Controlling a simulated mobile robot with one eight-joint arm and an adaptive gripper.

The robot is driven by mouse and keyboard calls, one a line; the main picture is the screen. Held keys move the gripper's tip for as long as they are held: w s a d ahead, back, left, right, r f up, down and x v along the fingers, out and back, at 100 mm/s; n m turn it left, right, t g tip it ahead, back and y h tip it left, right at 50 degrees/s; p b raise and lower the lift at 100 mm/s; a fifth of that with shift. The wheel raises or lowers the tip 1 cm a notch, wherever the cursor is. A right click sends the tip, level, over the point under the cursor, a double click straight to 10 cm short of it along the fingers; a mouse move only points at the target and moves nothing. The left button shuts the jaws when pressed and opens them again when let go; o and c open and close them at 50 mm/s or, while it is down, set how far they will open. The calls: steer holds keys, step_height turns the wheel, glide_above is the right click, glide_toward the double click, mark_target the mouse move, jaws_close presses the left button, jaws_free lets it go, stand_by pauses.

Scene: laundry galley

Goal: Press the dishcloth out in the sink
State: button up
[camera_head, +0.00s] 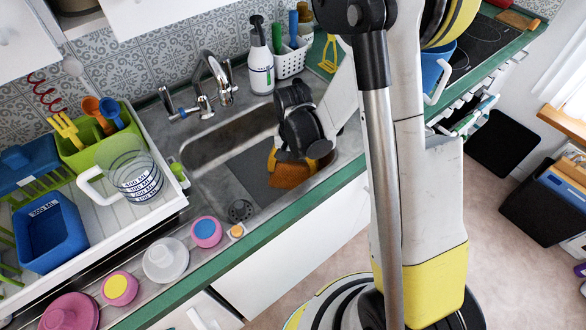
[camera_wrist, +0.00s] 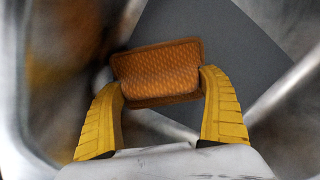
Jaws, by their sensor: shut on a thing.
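The orange, waffle-textured dishcloth (camera_wrist: 157,72) is a folded block between the two yellow fingers of my gripper (camera_wrist: 160,98) in the wrist view. The fingers are shut on its left and right ends. In the head view the dishcloth (camera_head: 291,174) is low inside the steel sink (camera_head: 205,146), toward its right end. My dark wrist hides part of it. A flat grey mat (camera_head: 247,170) lies on the sink floor beside and beneath it. I cannot tell whether the dishcloth touches the mat.
A chrome tap (camera_head: 213,80) stands behind the sink. A soap bottle (camera_head: 260,65) and a white caddy (camera_head: 291,60) stand at the back. The draining board on the left holds a measuring jug (camera_head: 133,173) and a blue tub (camera_head: 48,232). Small items line the front edge.

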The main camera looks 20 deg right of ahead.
mark_target(293, 166)
steer(key=shift+r+p, duration=2)
steer(key=shift+r, duration=1.3)
steer(key=shift+r, duration=0.1)
step_height(293, 166, up, 10)
steer(key=p, duration=0.6)
steer(key=shift+p, duration=0.35)
